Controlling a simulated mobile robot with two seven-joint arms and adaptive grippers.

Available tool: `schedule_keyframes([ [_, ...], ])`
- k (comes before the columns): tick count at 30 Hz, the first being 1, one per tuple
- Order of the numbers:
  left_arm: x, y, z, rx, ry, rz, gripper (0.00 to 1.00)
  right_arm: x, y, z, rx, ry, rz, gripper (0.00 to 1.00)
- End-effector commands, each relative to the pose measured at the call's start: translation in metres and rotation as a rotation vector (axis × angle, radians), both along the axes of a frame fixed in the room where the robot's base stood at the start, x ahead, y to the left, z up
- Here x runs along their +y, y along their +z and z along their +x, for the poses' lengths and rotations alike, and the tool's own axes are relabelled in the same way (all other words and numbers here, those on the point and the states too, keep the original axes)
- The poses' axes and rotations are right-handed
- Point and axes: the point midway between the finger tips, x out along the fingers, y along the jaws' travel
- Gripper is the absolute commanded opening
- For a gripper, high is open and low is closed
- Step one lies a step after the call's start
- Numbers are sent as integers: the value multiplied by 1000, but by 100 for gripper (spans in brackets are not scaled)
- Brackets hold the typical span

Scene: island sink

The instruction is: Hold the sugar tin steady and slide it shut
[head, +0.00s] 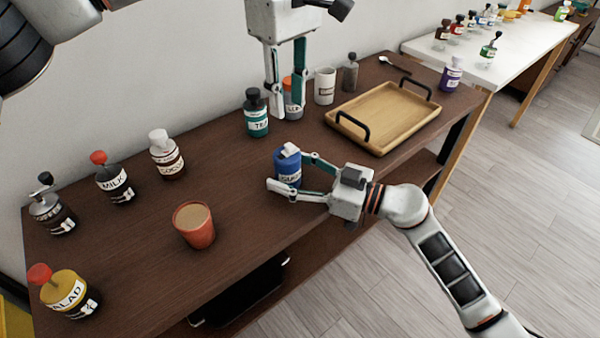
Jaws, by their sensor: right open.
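The sugar tin (288,172) is a small blue container with a pale label, upright near the front edge of the dark wooden table. A white piece (290,150) sits at its top, somewhat askew; how far the top is open is too small to tell. My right gripper (285,172) is open, its fingers reaching in from the right on either side of the tin. I cannot tell whether they touch it. My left gripper (285,106) hangs above and behind the tin, pointing down, with its fingers apart and no tin between them.
A green jar (256,118) and an orange-topped jar (293,106) stand close to my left gripper. A wooden tray (385,105) lies to the right, a terracotta cup (194,228) to the left. Several jars stand further left. The table between cup and tin is clear.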

Motion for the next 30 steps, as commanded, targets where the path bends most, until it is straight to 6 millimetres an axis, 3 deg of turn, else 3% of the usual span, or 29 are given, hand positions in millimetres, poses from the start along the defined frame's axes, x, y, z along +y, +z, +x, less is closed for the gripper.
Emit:
schedule_keyframes([
  [8,0,0,0,0,0,0,28,1,0,1,0,0,1,57],
  [13,0,0,0,0,0,0,28,1,0,0,-1,0,0,15],
  [15,0,0,0,0,0,0,28,1,0,0,0,0,1,15],
  [16,0,0,0,0,0,0,28,1,0,0,0,0,1,31],
  [18,0,0,0,0,0,0,28,1,0,0,0,0,1,14],
  [30,0,0,0,0,0,0,28,1,0,0,-1,0,0,14],
])
